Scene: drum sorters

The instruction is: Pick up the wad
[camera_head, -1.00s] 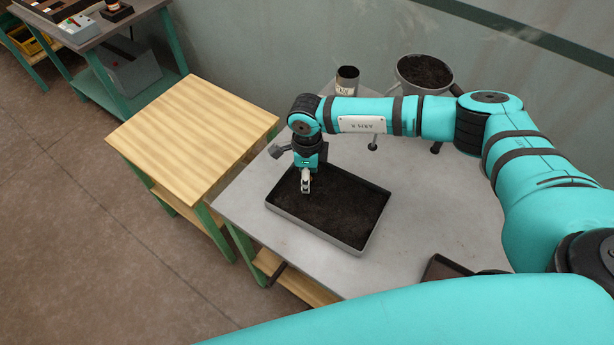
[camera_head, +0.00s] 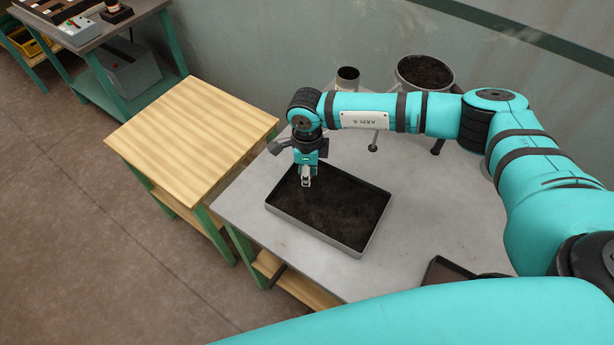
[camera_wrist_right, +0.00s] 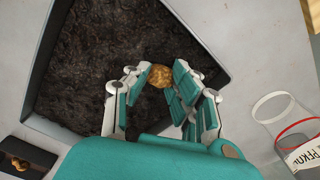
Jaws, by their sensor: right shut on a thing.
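The wad (camera_wrist_right: 160,76) is a small, crumpled, golden-brown lump in the right wrist view. My right gripper (camera_wrist_right: 158,84) is shut on it, with the wad between its fingertips. In the head view my right gripper (camera_head: 307,182) points down over the left part of a grey tray (camera_head: 318,237) filled with dark soil. The wad cannot be made out in the head view. I cannot tell from these views how far the fingertips are above the soil. My left gripper is not in view.
A wooden-topped table (camera_head: 192,138) stands left of the grey table (camera_head: 245,204). A soil-filled pot (camera_head: 424,72) and a small can (camera_head: 347,78) stand at the back. A small dark tray (camera_head: 445,270) lies at the front right. A jar (camera_wrist_right: 282,118) shows beside the tray in the wrist view.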

